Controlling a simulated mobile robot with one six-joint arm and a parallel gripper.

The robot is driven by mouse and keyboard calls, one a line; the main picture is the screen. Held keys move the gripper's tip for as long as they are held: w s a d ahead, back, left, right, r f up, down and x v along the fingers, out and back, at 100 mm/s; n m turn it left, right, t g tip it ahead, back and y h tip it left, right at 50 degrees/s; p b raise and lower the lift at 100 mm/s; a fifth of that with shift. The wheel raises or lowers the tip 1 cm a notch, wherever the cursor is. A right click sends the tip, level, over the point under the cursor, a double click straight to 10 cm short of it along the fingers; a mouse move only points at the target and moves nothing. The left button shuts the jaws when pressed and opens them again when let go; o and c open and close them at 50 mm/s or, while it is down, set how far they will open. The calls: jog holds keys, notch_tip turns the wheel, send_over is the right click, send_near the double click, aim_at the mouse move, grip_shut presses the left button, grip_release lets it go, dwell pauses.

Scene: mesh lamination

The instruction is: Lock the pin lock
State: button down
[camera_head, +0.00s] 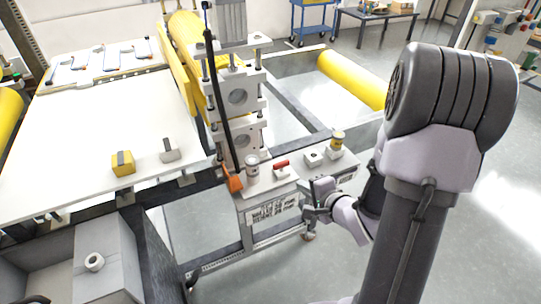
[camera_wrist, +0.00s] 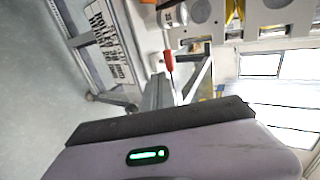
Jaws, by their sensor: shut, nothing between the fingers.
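A small red-handled part (camera_head: 281,163), which may be the pin lock, lies on the white top of the machine's cart. It also shows as a red handle with a thin stem in the wrist view (camera_wrist: 169,56), ahead of my gripper. My gripper (camera_head: 311,207) is beside the cart's front right, low and apart from the red part. It looks shut and empty. I cannot tell whether the pin is seated in a hole.
A black bar with an orange end (camera_head: 233,183) leans against the roller frame (camera_head: 238,97). A white table (camera_head: 75,150) holds a yellow block (camera_head: 123,164). Open floor lies right.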

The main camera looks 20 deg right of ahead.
jog(key=shift+s, duration=0.15)
jog(key=b, duration=0.4)
send_near(278, 167)
jog(key=f, duration=0.2)
jog(key=w+f, duration=0.1)
jog(key=shift+w+f, duration=0.25)
jog(key=shift+f, duration=0.15)
jog(key=w, duration=0.4)
jog(key=shift+r+b, duration=0.15)
jog(key=shift+b, duration=0.2)
